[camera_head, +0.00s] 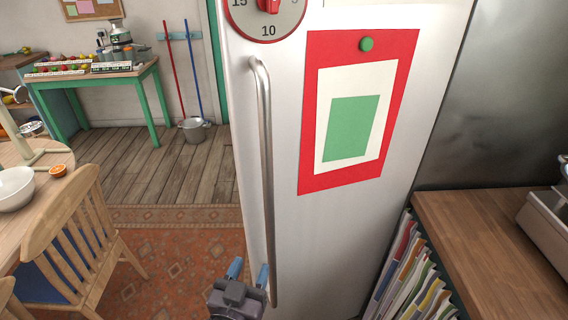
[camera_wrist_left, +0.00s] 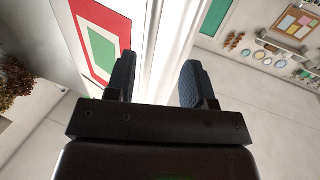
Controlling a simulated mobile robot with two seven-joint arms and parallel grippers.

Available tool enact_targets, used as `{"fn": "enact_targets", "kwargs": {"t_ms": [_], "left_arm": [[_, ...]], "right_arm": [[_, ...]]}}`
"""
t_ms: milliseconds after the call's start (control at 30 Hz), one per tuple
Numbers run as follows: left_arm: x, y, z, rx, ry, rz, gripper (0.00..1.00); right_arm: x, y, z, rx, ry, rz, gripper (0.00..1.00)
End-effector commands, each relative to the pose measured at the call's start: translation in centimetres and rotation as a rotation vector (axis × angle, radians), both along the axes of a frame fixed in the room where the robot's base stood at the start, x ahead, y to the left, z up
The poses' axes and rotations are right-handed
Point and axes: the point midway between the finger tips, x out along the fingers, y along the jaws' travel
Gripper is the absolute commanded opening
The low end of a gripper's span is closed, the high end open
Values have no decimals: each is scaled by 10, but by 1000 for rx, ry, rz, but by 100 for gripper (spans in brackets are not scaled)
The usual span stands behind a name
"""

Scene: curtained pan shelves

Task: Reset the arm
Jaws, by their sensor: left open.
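My left gripper (camera_head: 249,272) is low in the head view, its two blue fingertips apart and pointing up. It is at the lower end of the long metal handle (camera_head: 266,170) on a white fridge door (camera_head: 285,130). Its right fingertip overlaps the handle in the picture; I cannot tell whether they touch. In the left wrist view the open gripper (camera_wrist_left: 158,82) shows its two dark blue pads apart, with a bright white edge behind the gap. No held object shows. My right gripper is not in view.
A red, white and green sheet (camera_head: 395,110) hangs on the door. A wooden chair (camera_head: 75,235) and round table (camera_head: 40,165) stand at left. Files (camera_head: 405,275) and a wooden counter (camera_head: 490,255) are at right. The rug (camera_head: 180,260) left of the fridge has open floor.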

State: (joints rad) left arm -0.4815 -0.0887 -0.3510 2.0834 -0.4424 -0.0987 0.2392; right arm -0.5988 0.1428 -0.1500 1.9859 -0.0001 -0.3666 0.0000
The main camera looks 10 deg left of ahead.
Motion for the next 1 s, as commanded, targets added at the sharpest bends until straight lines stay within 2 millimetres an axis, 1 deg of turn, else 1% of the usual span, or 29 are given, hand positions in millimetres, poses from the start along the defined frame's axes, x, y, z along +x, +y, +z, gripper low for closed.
{"fn": "enact_targets", "kwargs": {"t_ms": [67, 133, 200, 267, 300, 367, 400, 500, 600, 700, 767, 1000], "left_arm": [[0, 0, 0, 8, 1, 1, 48], [0, 1, -5, 25, 27, 4, 48], [0, 6, -20, 22, 88, 10, 48], [-5, 20, -43, 31, 165, 19, 48], [-12, 34, -61, 41, 222, 24, 48], [-23, 55, -85, 53, 303, 33, 48], [-31, 69, -100, 58, 353, 39, 48], [-52, 102, -129, 71, 451, 56, 48], [-69, 129, -146, 86, 508, 74, 48], [-80, 146, -153, 107, 531, 86, 48], [-84, 150, -155, 116, 538, 89, 48], [-86, 150, -156, 117, 541, 89, 48]], "right_arm": [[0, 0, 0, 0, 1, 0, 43], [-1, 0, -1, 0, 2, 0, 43], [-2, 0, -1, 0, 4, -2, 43], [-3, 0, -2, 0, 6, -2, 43], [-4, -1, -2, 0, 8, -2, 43], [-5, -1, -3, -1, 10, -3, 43], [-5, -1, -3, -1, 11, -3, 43], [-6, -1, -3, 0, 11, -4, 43], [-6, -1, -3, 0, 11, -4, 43], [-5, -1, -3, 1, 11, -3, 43], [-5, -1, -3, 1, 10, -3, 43], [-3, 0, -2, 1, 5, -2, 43]]}}
